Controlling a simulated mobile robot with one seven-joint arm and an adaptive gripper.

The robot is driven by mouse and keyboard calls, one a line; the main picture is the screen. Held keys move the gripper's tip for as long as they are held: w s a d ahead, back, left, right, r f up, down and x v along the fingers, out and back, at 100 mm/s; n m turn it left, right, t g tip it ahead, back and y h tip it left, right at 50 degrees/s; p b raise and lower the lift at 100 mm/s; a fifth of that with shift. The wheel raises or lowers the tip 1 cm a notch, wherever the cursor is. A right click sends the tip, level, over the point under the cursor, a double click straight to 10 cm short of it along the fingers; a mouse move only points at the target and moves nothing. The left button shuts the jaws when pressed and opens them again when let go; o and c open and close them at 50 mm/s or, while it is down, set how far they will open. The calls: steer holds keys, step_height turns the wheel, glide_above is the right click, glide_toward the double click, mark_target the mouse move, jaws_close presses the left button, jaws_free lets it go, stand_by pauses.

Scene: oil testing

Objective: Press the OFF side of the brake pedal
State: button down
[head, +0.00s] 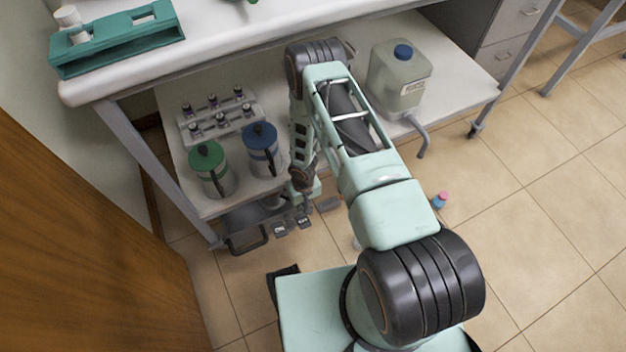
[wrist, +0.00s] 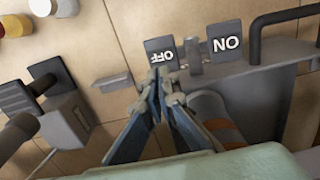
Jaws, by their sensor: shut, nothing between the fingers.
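The brake pedal has two dark pads with white lettering, both upside down in the wrist view. The OFF pad (wrist: 160,51) is on the left and the ON pad (wrist: 227,43) on the right, nearest a black bar. In the head view the OFF pad (head: 303,222) and ON pad (head: 281,228) sit low at the cart's front edge, lettering too small to read surely. My gripper (wrist: 163,76) is shut and empty. Its fingertips overlap the lower edge of the OFF pad in the wrist view; I cannot tell whether they touch. In the head view my gripper (head: 304,204) points down above the pads.
The cart's lower shelf (head: 340,60) holds a green-lidded jug (head: 211,171), a blue-lidded jug (head: 262,151), a vial rack (head: 217,118) and a blue-capped canister (head: 399,81). A small bottle (head: 439,201) is on the floor. A wooden panel (head: 85,220) stands left.

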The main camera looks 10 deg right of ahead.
steer(key=d+r+p, duration=0.1)
steer(key=r+p, duration=0.1)
steer(key=r, duration=0.7)
steer(key=w+d+r+p, duration=0.1)
steer(key=d+r+p, duration=0.1)
steer(key=r, duration=0.8)
steer(key=shift+d+p, duration=0.3)
steer(key=shift+p, duration=0.1)
steer(key=shift+f, duration=0.1)
